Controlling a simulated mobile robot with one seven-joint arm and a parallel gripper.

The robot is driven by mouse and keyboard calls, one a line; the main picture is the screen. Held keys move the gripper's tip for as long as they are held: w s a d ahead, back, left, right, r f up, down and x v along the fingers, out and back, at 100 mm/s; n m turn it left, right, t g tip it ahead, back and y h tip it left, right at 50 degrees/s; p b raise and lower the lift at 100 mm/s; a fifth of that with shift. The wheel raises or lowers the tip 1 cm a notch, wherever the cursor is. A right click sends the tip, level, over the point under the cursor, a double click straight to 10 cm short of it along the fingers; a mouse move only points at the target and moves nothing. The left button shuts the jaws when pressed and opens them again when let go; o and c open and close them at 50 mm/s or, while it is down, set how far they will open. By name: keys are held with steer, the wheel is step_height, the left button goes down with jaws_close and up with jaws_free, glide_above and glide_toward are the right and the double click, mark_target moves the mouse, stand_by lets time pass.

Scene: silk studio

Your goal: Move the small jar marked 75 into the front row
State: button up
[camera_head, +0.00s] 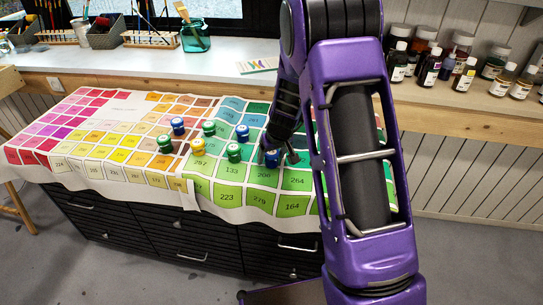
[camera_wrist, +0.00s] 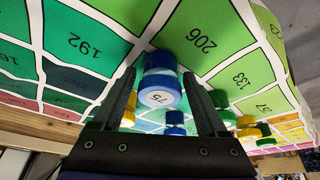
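The small jar marked 75 has a blue cap with a white label in the wrist view (camera_wrist: 160,92). In the head view, the blue jar (camera_head: 272,159) at my gripper is partly hidden by the fingers; it stands by the green square numbered 206. My gripper (camera_wrist: 160,78) is low over the chart, its two dark fingers on either side of the jar. Narrow gaps show beside the jar, so the fingers look open around it. In the head view, my gripper (camera_head: 278,157) is at the right end of the group of jars.
Other small jars stand to the left on the colour chart (camera_head: 60,152): green (camera_head: 234,153), yellow (camera_head: 198,147), green (camera_head: 165,145), blue (camera_head: 242,132), green (camera_head: 208,128) and blue (camera_head: 178,126). The chart's front squares are clear. Bottles (camera_head: 430,70) line the shelf at right.

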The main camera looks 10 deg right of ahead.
steer(key=shift+o, duration=0.4)
steer(key=shift+r, duration=0.1)
steer(key=shift+r, duration=0.2)
steer(key=p+v, duration=0.2)
steer(key=v, duration=0.9)
steer(key=shift+s+r, duration=0.15)
steer(key=shift+r, duration=0.25)
steer(key=shift+d, duration=0.15)
